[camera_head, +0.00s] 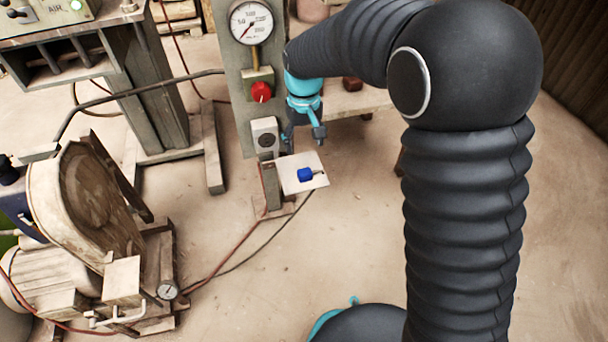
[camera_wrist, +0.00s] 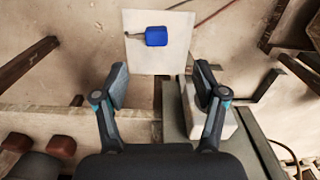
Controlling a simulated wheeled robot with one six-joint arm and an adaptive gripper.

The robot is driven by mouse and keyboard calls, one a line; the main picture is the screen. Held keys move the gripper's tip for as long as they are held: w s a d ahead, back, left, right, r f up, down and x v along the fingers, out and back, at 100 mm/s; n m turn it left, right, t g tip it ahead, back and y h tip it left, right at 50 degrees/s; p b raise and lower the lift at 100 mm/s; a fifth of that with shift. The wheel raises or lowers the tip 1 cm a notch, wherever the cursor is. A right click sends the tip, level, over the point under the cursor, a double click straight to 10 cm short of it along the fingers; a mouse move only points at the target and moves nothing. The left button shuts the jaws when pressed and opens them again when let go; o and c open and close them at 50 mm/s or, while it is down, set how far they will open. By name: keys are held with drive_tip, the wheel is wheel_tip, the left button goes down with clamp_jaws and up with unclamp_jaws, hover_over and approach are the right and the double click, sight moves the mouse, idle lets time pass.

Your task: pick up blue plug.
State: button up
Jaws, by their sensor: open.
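The blue plug (camera_head: 305,174) lies on a small white plate (camera_head: 291,185) in front of the grey post, with a thin dark pin or lead sticking out to its right. In the wrist view the blue plug (camera_wrist: 156,36) lies on the upper part of the white plate (camera_wrist: 155,62), its dark end pointing left. My gripper (camera_head: 303,143) is open and empty, above and behind the plate. In the wrist view my gripper (camera_wrist: 160,82) has its fingers spread wide, and the plug is beyond the fingertips, not between them.
A grey post (camera_head: 245,100) carries a pressure gauge (camera_head: 251,22), a red knob (camera_head: 261,92) and a grey socket box (camera_head: 265,138) close to my gripper. A compressor with a belt guard (camera_head: 88,205) stands at left. Hoses (camera_head: 215,276) cross the floor. Open floor lies at front.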

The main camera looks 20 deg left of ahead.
drive_tip(key=b, duration=0.1)
hover_over(306, 174)
drive_tip(key=f, duration=0.8)
drive_tip(key=shift+s+a, duration=0.2)
drive_tip(key=shift+s, duration=0.05)
drive_tip(key=shift+w+d+f+b, duration=0.1)
drive_tip(key=shift+f+b, duration=0.1)
drive_tip(key=shift+f, duration=0.7)
drive_tip(key=shift+w+f+b, duration=0.1)
drive_tip(key=shift+f+b, duration=0.05)
drive_tip(key=shift+f, duration=0.8)
drive_tip(key=shift+w+d+f+b, duration=0.1)
drive_tip(key=shift+f+b, duration=0.1)
drive_tip(key=shift+f, duration=0.7)
drive_tip(key=c, duration=1.2)
drive_tip(key=shift+c, duration=0.2)
drive_tip(key=shift+r, duration=0.1)
